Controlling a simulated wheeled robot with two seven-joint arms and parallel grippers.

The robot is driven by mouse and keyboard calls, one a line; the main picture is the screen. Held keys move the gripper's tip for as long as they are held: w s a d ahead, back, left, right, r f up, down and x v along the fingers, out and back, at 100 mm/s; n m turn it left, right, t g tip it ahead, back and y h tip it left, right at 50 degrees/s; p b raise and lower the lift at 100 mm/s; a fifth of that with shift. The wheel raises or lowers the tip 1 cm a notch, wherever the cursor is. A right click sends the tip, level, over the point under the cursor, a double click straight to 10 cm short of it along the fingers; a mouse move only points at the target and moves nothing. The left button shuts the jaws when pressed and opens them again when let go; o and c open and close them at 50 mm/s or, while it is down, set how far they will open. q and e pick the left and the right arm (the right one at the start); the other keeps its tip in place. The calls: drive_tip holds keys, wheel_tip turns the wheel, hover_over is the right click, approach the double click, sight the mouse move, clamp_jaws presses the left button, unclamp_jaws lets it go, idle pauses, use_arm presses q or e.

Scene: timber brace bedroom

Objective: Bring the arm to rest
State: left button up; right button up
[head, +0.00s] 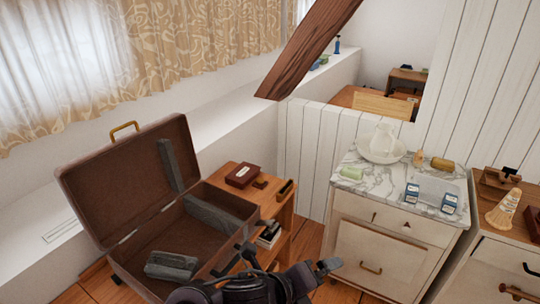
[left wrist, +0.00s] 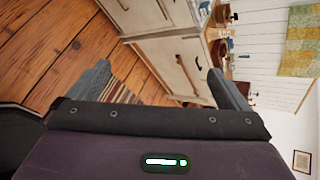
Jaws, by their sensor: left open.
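My left gripper (head: 289,262) shows at the bottom middle of the head view, in front of the open suitcase and the wooden stand. Its two fingers are spread apart with nothing between them. In the left wrist view the open fingers (left wrist: 159,74) frame the wooden floor and the front of a white cabinet (left wrist: 165,62), both apart from the fingers. My right gripper is in neither view.
An open brown suitcase (head: 150,248) holds grey pieces (head: 172,265). A wooden stand (head: 268,207) carries a dark red box (head: 243,174). A marble-topped washstand (head: 378,185) stands right. A slanted timber brace (head: 308,48) hangs above. Floor (head: 312,236) shows between stand and washstand.

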use_arm(q)
drive_tip(key=s+a+f+n+y, duration=0.1)
drive_tip(key=a+f+n+y, duration=0.15)
drive_tip(key=a+n, duration=0.55)
drive_tip(key=a+f+n+y, duration=0.1)
drive_tip(key=a+n+y, duration=0.2)
drive_tip(key=a+n, duration=0.5)
drive_tip(key=s+a+f+n+g+y, duration=0.35)
drive_tip(key=s+a+f+n, duration=0.25)
drive_tip(key=s+a+n, duration=0.7)
wheel_tip(320, 180, down, 36)
drive_tip(key=d+n+g+b, duration=0.1)
drive_tip(key=g+b, duration=0.1)
drive_tip(key=b, duration=0.4)
drive_tip(key=s+a+f+g+b, duration=0.1)
drive_tip(key=s+a+f+b, duration=0.2)
drive_tip(key=s+f, duration=1.6)
wheel_tip(320, 180, down, 3)
drive_tip(key=shift+s+a+f+h+b, duration=0.2)
drive_tip(key=shift+h+b, duration=0.1)
drive_tip(key=shift+b, duration=0.2)
